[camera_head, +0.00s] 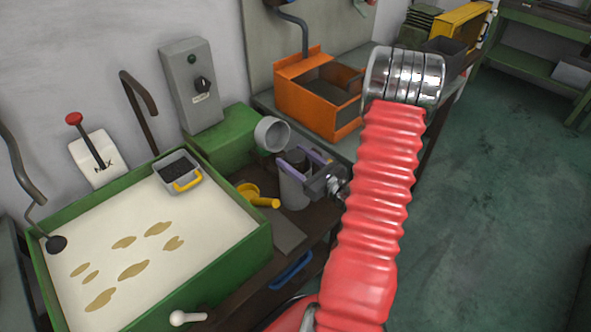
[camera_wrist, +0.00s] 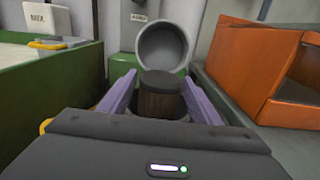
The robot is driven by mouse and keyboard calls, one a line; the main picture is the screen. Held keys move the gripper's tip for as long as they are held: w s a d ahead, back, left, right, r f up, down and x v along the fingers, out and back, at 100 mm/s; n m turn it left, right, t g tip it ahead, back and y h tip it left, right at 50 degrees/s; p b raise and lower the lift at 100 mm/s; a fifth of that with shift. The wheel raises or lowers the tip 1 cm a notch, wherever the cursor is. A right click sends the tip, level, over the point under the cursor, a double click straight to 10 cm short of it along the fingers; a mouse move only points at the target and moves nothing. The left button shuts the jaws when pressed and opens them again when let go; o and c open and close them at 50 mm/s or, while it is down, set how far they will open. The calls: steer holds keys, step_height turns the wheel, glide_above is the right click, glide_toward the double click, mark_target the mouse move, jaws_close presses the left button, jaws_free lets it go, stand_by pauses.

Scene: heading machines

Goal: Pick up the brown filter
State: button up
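The brown filter (camera_wrist: 160,103) is a dark brown cylinder with a blackish top, upright in the middle of the wrist view. Its dark top (camera_head: 294,158) shows in the head view, at the mouth of a grey canister (camera_head: 291,190). The canister's round grey lid (camera_head: 272,133) stands open behind it and also shows in the wrist view (camera_wrist: 163,52). My gripper (camera_wrist: 160,98) has two purple fingers, one on each side of the filter, with gaps between. It is open. The filter's lower part is hidden by the canister and my gripper body.
A green-framed sand tray (camera_head: 240,250) lies at the left. A yellow scoop (camera_head: 262,200) rests beside the canister. An orange bin (camera_head: 315,95) stands close on the right in the wrist view (camera_wrist: 245,65). A green block (camera_head: 220,138) is behind. The floor (camera_head: 500,210) at right is clear.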

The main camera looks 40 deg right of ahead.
steer(key=c, duration=1)
steer(key=shift+o, duration=0.2)
steer(key=shift+r, duration=5)
steer(key=shift+s, duration=0.1)
